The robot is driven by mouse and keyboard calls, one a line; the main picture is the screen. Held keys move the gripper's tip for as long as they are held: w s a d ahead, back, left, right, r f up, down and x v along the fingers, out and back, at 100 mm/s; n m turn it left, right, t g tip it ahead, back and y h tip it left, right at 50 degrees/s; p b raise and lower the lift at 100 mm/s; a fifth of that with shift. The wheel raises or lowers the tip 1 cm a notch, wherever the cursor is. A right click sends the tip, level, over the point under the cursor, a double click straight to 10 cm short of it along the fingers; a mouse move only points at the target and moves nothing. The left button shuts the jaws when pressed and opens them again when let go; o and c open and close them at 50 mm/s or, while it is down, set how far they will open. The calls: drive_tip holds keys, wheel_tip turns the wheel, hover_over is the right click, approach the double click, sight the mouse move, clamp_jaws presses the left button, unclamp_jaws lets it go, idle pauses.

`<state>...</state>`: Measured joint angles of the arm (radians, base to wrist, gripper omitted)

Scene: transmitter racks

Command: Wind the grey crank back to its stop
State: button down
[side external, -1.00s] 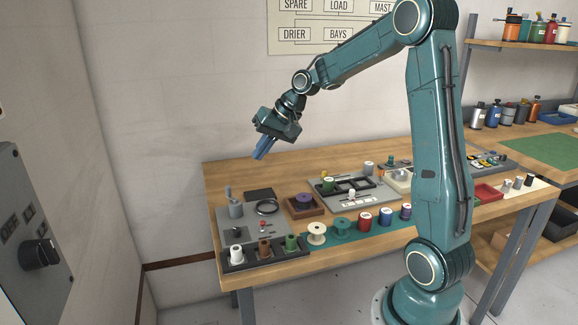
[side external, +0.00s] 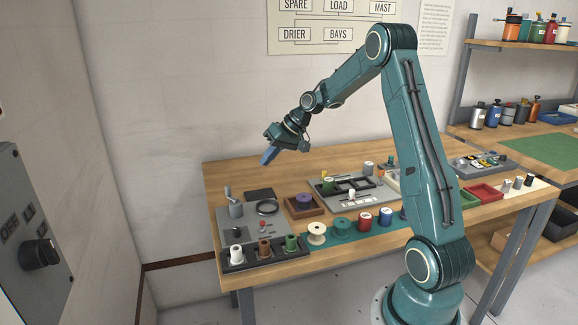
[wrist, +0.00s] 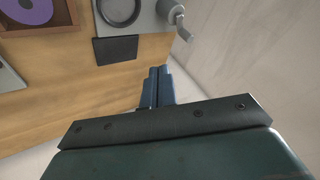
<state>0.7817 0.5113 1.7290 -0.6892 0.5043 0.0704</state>
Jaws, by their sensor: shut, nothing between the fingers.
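The grey crank (side external: 228,193) stands at the left end of the bench, on a grey cylinder (side external: 236,210) fixed to a grey plate. In the wrist view the crank (wrist: 179,16) is at the top right, its arm sticking out past the plate. My gripper (side external: 268,156) is in the air above the back of the bench, to the right of the crank and higher, apart from it. Its blue fingers (wrist: 157,84) are shut together with nothing between them.
A dark flat pad (side external: 260,194) and a dark ring (side external: 267,207) lie right of the crank. A wooden tray with a purple spool (side external: 304,199) is further right. A rack of spools (side external: 264,256) lines the front edge. The back of the bench is clear.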

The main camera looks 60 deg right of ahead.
drive_tip(key=x, duration=0.8)
drive_tip(key=shift+w+a+f, duration=0.15)
drive_tip(key=shift+f, duration=0.05)
drive_tip(key=shift+w+a+f, duration=0.1)
drive_tip(key=shift+w+a, duration=0.3)
drive_tip(key=shift+a, duration=0.2)
drive_tip(key=shift+w+a+f, duration=0.1)
drive_tip(key=shift+w+a, duration=0.3)
drive_tip(key=shift+a, duration=0.2)
drive_tip(key=shift+w+a, duration=0.3)
drive_tip(key=shift+a, duration=0.25)
drive_tip(key=shift+w+n+g+y, duration=0.3)
drive_tip(key=shift+n+y, duration=0.3)
drive_tip(key=shift+n, duration=0.7)
drive_tip(key=n, duration=0.1)
drive_tip(key=n+g+y, duration=0.1)
drive_tip(key=w+n+g+y, duration=0.1)
drive_tip(key=n, duration=0.1)
drive_tip(key=shift+a, duration=0.35)
drive_tip(key=shift+w+a+n+g+y, duration=0.1)
drive_tip(key=shift+w+n+g+y, duration=0.1)
drive_tip(key=shift+n+g, duration=0.25)
drive_tip(key=shift+w+a+n+g+y, duration=0.15)
drive_tip(key=shift+n+g+y, duration=0.1)
drive_tip(key=shift+n, duration=0.4)
drive_tip(key=shift+a, duration=0.15)
drive_tip(key=shift+w+a, duration=0.15)
drive_tip(key=shift+a, duration=0.1)
